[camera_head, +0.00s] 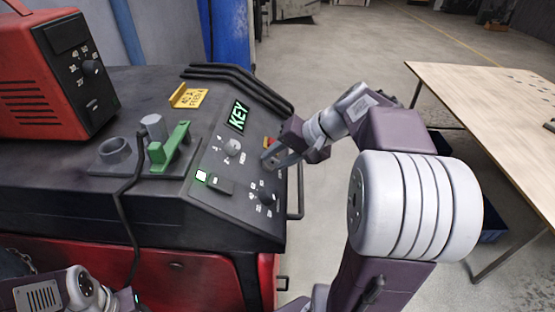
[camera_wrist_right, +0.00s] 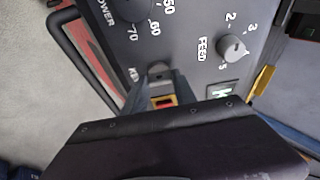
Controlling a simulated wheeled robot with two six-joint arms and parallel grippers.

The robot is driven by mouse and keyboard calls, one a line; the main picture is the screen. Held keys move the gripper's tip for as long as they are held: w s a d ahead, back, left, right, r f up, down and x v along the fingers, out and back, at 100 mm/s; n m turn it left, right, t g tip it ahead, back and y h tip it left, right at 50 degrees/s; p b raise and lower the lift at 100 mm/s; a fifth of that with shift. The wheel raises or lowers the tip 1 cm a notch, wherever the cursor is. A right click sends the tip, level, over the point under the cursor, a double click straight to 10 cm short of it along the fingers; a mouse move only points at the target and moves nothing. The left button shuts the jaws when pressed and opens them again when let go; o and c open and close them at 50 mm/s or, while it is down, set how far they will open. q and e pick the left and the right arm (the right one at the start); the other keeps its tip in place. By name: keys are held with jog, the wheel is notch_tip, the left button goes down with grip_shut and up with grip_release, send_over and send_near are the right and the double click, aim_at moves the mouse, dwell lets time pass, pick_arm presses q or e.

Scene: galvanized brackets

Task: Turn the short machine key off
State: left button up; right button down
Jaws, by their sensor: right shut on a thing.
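The machine's dark sloping panel (camera_head: 210,190) carries knobs, a lit green KEY display (camera_head: 238,116) and a white lit square (camera_head: 201,176). My right gripper (camera_head: 272,160) is at the panel's right edge, shut on the short key (camera_wrist_right: 159,69). In the right wrist view the key shows as a small grey piece between the fingertips (camera_wrist_right: 160,80), beside a partly covered KEY label (camera_wrist_right: 133,73). The fingers hide most of the key, so its turn angle cannot be told. Only part of my left arm shows at the lower left; its fingers are out of sight.
A grey knob (camera_head: 232,148) and a dark knob (camera_head: 266,198) sit near the gripper. The FEED knob (camera_wrist_right: 232,47) shows in the wrist view. A green handle (camera_head: 170,148) and a red box (camera_head: 50,80) stand on top. A wooden table (camera_head: 490,110) is at right, with clear floor between.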

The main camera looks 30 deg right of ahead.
dwell(0.3)
jog(key=c, duration=1)
grip_release()
jog(key=p+v, duration=0.2)
jog(key=v, duration=0.7)
